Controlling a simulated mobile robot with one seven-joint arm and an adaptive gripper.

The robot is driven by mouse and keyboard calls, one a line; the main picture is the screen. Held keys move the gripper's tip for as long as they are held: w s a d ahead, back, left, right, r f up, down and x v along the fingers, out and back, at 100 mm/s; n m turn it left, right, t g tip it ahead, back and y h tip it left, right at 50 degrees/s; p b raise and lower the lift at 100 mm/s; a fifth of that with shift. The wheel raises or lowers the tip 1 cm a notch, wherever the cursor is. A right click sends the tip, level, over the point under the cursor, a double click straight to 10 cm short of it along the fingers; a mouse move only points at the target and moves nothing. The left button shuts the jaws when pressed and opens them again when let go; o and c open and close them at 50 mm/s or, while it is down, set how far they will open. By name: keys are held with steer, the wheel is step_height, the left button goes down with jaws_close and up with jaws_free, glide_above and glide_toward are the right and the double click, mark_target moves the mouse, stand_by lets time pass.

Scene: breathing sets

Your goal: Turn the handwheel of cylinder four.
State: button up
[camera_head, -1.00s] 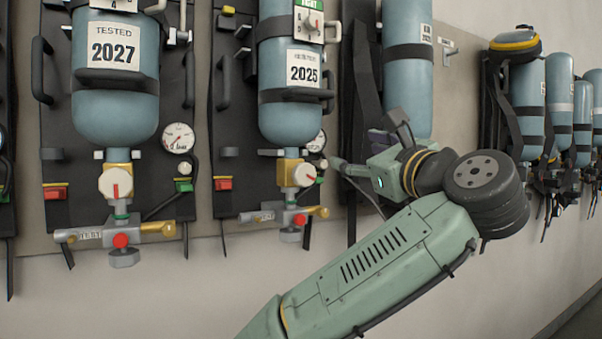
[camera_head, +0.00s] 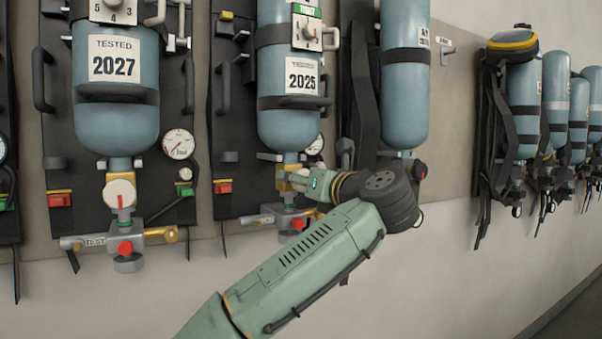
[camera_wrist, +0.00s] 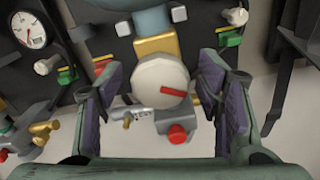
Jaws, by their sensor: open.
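A white round handwheel (camera_wrist: 160,80) with a red mark pointing right shows in the wrist view, below a brass block (camera_wrist: 155,47). My open gripper (camera_wrist: 163,72) has one purple-padded finger on each side of it, with visible gaps; I cannot tell whether the pads are level with it in depth. In the head view my gripper (camera_head: 312,185) is at the valve under the blue cylinder labelled 2025 (camera_head: 288,128) and largely hides that handwheel. No number on this set identifies it clearly as cylinder four.
A red knob (camera_wrist: 178,133) and a grey valve body sit just below the wheel. The cylinder labelled 2027 (camera_head: 115,128) with its own handwheel (camera_head: 119,194) hangs to the left. Another blue cylinder (camera_head: 404,110) hangs to the right. The wall below is clear.

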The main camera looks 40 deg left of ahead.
steer(key=shift+w+a, duration=0.25)
steer(key=shift+a, duration=0.25)
steer(key=c, duration=1.2)
steer(key=shift+n, duration=0.3)
